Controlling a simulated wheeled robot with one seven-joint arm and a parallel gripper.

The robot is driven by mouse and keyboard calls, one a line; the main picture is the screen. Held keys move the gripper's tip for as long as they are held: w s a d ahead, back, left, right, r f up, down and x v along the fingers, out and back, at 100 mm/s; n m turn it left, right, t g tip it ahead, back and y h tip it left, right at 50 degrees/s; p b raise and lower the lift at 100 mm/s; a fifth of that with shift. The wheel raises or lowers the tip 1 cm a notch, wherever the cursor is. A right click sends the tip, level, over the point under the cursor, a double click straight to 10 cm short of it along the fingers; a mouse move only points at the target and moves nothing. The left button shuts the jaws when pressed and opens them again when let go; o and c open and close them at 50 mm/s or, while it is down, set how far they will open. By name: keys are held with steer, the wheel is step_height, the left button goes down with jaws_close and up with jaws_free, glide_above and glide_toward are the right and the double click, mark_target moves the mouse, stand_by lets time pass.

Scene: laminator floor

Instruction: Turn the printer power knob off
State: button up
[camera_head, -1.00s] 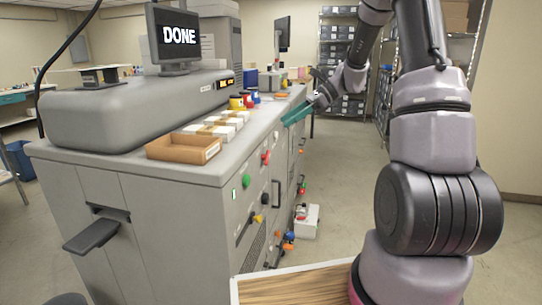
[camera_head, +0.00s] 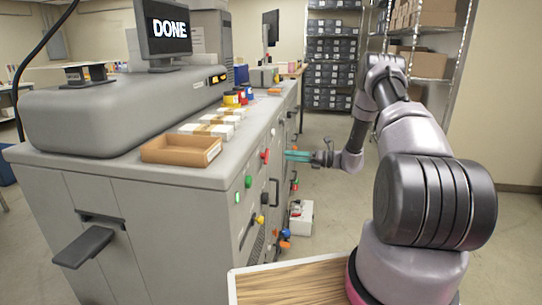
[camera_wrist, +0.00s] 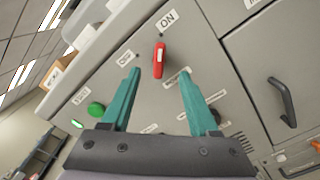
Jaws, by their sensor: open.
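The printer (camera_head: 150,200) is a long grey cabinet with a screen (camera_head: 163,29) reading DONE. A red knob (camera_wrist: 159,60) sits on its side panel just below an ON label (camera_wrist: 166,18); it also shows in the head view (camera_head: 264,156). In the wrist view the knob's handle points toward the ON label. My gripper (camera_wrist: 157,90) is open, its two teal fingers either side of the knob's line but short of it, apart from the knob. In the head view my gripper (camera_head: 297,156) is beside the panel, fingers toward it. Small OFF wording is not readable.
A green button (camera_wrist: 96,109) and a dark knob (camera_wrist: 217,117) are near my fingers. A black handle (camera_wrist: 283,101) is on the door at right. A cardboard tray (camera_head: 181,150) lies on the printer top. A white box (camera_head: 300,217) stands on the floor. Open floor lies right of the printer.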

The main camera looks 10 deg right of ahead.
mark_target(265, 156)
steer(key=x, duration=0.8)
steer(key=shift+a, duration=0.25)
jaws_close()
